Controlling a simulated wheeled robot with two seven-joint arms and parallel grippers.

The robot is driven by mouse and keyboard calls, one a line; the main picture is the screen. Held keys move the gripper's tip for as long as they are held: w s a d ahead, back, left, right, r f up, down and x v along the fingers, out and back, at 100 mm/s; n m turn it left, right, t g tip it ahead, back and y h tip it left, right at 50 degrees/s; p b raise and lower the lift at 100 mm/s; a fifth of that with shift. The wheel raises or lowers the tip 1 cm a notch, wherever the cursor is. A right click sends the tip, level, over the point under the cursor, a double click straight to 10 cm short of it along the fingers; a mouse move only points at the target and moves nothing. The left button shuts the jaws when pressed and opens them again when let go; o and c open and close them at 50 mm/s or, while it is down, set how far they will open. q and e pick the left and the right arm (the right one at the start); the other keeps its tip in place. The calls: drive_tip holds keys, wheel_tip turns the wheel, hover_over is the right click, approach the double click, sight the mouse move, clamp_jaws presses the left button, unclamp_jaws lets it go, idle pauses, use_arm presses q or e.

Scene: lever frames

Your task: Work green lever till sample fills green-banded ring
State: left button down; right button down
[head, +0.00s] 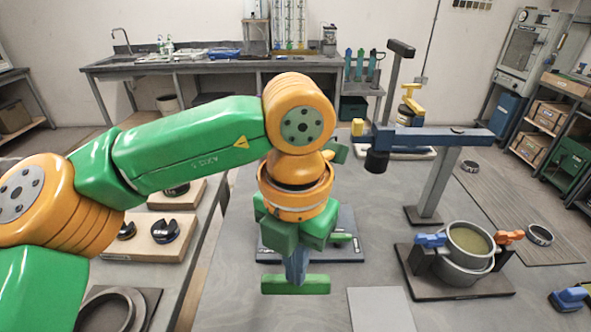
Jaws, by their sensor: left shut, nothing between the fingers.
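My left gripper (297,268) points down at the middle of the table, shut and empty. A green bar (295,284), which may be the green lever's handle, lies crosswise at its fingertips; I cannot tell whether they touch. A dark blue base plate (350,248) with another green piece (341,238) is behind the gripper, which hides much of it. A round metal vessel (468,262) with olive contents (470,239) stands at the right, between a blue clamp (431,240) and an orange clamp (509,237). I cannot make out a green-banded ring. My right gripper is out of view.
A blue beam (440,132) on a grey post (438,185) stands behind the vessel, with a dark weight (377,161) hanging from it. Wooden blocks (155,238) with dark parts lie at left. A light grey plate (380,308) lies at the front; bare table surrounds it.

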use_arm(q)
drive_tip(key=shift+s+f+b, duration=0.2)
drive_tip(key=shift+f+b, duration=0.35)
drive_tip(key=shift+f, duration=0.25)
wheel_tip(320, 180, down, 7)
drive_tip(key=b, duration=0.7)
drive_tip(key=r+p, duration=1)
drive_tip(key=w+r+p, duration=0.1)
drive_tip(key=r+p, duration=0.3)
drive_tip(key=r, duration=0.1)
drive_tip(key=shift+w+p, duration=0.1)
drive_tip(key=shift+p, duration=0.3)
